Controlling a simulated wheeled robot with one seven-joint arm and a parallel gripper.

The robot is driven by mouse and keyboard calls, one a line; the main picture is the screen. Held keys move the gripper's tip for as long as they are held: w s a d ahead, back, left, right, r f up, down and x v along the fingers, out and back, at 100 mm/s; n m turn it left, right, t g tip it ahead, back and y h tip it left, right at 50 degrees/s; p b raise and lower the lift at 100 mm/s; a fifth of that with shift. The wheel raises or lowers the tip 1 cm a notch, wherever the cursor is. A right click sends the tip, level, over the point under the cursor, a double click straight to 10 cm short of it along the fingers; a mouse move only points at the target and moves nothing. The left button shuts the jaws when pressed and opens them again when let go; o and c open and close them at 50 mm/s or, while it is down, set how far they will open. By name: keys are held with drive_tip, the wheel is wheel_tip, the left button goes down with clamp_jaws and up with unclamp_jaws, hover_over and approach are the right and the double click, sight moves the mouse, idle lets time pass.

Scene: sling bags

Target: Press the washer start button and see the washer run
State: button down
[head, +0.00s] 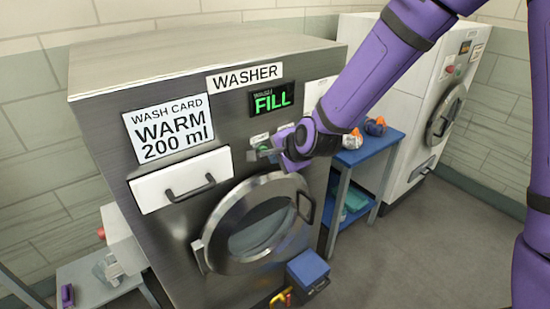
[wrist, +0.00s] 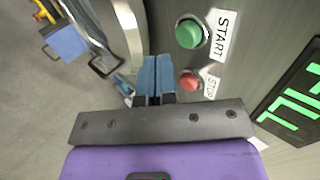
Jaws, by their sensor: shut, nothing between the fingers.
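The steel washer (head: 105,165) stands at the left of the head view, its display (head: 271,99) reading FILL in green. Its round door (head: 215,245) looks shut. In the wrist view the green START button (wrist: 189,33) and the smaller red STOP button (wrist: 190,81) are on the panel. My gripper (wrist: 156,60) is shut and empty, its blue fingertips beside the buttons, apart from the START button in the picture. In the head view my gripper (head: 260,152) is at the panel below the display and hides part of the buttons. Whether it touches the panel I cannot tell.
A wash card (head: 168,129) reads WARM 200 ml above a closed white drawer (head: 182,180). A blue box (head: 307,268) is below the door. A blue table (head: 375,150) with small bags stands right, before a second white machine (head: 410,90). Floor at right is clear.

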drive_tip(key=v, duration=0.8)
drive_tip(key=shift+s+d, duration=0.15)
drive_tip(key=shift+d, duration=0.05)
drive_tip(key=shift+r, duration=0.15)
idle(1.1)
